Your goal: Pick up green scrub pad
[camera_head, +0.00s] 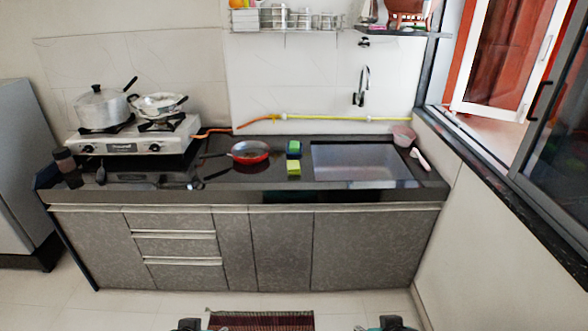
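A dark green pad (294,147) with a bluish part lies on the black countertop, just left of the sink. A yellow-green pad (294,168) lies nearer the counter's front edge, directly in front of it. Both are small in view and nothing touches them from above. Only small parts of my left gripper (188,325) and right gripper (392,323) show at the bottom edge, low and well short of the counter. Their fingers cannot be made out, and neither is near the pads.
The sink (360,161) is right of the pads, and a red pan (249,152) is left. A stove (134,136) with a pot (102,108) stands farther left. A yellow hose (340,118) runs along the wall. A mat (261,320) lies on the floor before the cabinets.

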